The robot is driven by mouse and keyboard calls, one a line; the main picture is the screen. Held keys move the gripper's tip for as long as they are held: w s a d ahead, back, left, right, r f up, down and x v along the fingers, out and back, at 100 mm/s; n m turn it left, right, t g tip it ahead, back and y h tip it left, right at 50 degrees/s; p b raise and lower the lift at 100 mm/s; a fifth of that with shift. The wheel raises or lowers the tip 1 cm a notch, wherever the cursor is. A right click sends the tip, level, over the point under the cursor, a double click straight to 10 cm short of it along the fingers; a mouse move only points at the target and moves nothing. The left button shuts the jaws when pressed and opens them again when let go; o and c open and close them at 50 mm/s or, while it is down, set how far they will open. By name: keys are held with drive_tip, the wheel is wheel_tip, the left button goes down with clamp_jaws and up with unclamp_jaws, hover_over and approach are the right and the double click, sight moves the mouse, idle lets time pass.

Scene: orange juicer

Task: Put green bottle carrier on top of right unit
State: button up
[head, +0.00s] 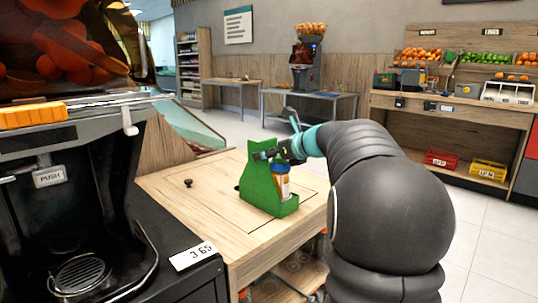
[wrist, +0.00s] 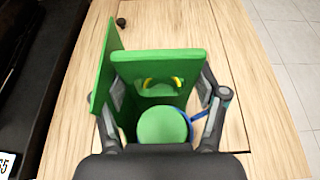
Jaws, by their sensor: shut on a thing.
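The green bottle carrier (head: 258,187) is at the wooden unit (head: 200,200), over the right part of its top. I cannot tell whether its base touches the wood or hangs just above it. A bottle with a blue cap and an orange and white label (head: 281,182) stands in the carrier's front side. My gripper (head: 275,152) is at the carrier's upper part and is shut on it. In the wrist view the carrier (wrist: 180,62) sits between the fingers of my gripper (wrist: 162,85), one finger at each side of its upright panel.
A dark juicer (head: 75,180) with a grey drip tray stands at the left, beside the wooden unit. A small dark knob (head: 188,183) sticks up from the unit's top. Fruit shelves (head: 440,115) stand far off at the right.

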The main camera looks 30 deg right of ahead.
drive_tip(key=o, duration=1.6)
drive_tip(key=shift+f, duration=0.1)
drive_tip(key=shift+o, duration=0.2)
drive_tip(key=v, duration=1.2)
